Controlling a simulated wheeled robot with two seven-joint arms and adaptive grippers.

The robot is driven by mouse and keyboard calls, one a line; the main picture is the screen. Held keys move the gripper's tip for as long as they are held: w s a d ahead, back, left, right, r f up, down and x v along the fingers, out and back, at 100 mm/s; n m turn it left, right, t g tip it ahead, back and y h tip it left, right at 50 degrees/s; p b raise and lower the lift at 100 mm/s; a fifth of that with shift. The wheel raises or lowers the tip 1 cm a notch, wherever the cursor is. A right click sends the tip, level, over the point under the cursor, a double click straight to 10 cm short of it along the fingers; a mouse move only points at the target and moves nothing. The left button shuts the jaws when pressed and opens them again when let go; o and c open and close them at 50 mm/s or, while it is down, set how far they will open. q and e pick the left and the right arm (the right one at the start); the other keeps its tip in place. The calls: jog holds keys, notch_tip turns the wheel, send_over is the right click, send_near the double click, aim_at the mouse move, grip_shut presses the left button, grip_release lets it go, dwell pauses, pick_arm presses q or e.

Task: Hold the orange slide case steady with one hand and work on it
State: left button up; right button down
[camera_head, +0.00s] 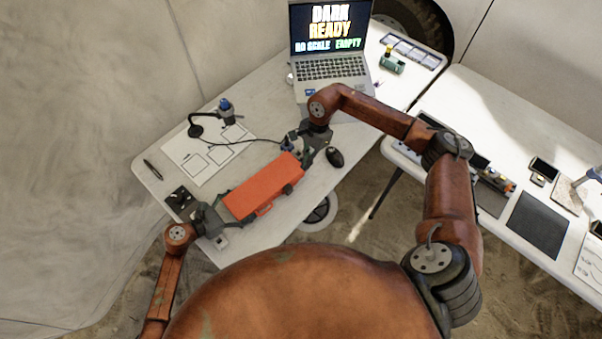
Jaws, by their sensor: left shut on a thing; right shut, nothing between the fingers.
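The orange slide case (259,186) lies on the white table, long and boxy, set diagonally, with small latches along its lower right side. Its lid looks closed. My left gripper (219,216) is shut on the lower left end of the case. My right gripper (296,153) is at the upper right end of the case, shut with nothing between its fingers. I cannot tell whether it touches the case; its fingertips are partly hidden.
An open laptop (331,68) stands behind my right gripper, with a black mouse (335,157) to the gripper's right. A white sheet (208,155) and a small desk-mounted camera (226,108) are up left of the case. A pen (152,169) lies left. A second table (480,110) is at right.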

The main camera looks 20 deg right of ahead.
jog(key=shift+v, duration=2.15)
pick_arm(q)
jog(key=o, duration=1.8)
pick_arm(e)
jog(key=shift+f, duration=0.1)
pick_arm(q)
jog(key=shift+o, duration=0.2)
